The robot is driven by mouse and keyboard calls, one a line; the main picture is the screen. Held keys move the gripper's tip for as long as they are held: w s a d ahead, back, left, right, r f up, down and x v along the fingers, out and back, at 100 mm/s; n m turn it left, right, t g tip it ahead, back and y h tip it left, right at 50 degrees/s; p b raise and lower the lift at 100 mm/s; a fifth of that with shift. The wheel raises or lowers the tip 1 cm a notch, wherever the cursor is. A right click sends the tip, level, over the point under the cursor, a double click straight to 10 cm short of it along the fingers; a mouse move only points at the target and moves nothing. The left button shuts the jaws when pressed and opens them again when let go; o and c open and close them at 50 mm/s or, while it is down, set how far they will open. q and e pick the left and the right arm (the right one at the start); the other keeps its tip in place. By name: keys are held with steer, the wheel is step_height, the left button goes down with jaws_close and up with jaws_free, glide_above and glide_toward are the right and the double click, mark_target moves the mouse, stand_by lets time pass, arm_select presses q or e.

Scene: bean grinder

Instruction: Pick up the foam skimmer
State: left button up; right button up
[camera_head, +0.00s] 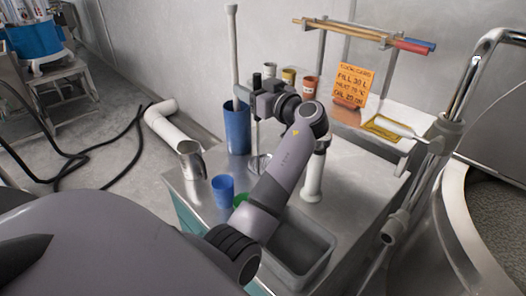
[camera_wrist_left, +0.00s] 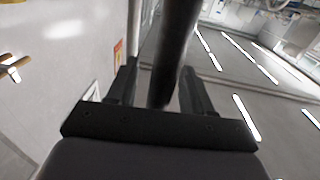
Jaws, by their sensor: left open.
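A tall pale pole (camera_head: 234,45) with a knob on top stands upright in a blue cylindrical holder (camera_head: 237,128). It looks like the handle of the foam skimmer, but its lower end is hidden in the holder, so I cannot be sure. My left gripper (camera_head: 243,97) is at the pole, just above the holder's rim. In the left wrist view the pole (camera_wrist_left: 174,45) looks dark and runs between the two fingers of my left gripper (camera_wrist_left: 160,88). The fingers stand apart on either side of it, open. My right gripper is not in view.
The steel counter (camera_head: 345,190) bears a metal jug (camera_head: 191,160), a blue cup (camera_head: 223,190) and a grey bin (camera_head: 300,250). A rack with long-handled tools (camera_head: 360,33) and an orange card (camera_head: 353,82) is behind. A large steel vat (camera_head: 470,230) stands at right.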

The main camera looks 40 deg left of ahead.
arm_select(q)
jaws_close()
steer(key=shift+r, duration=0.15)
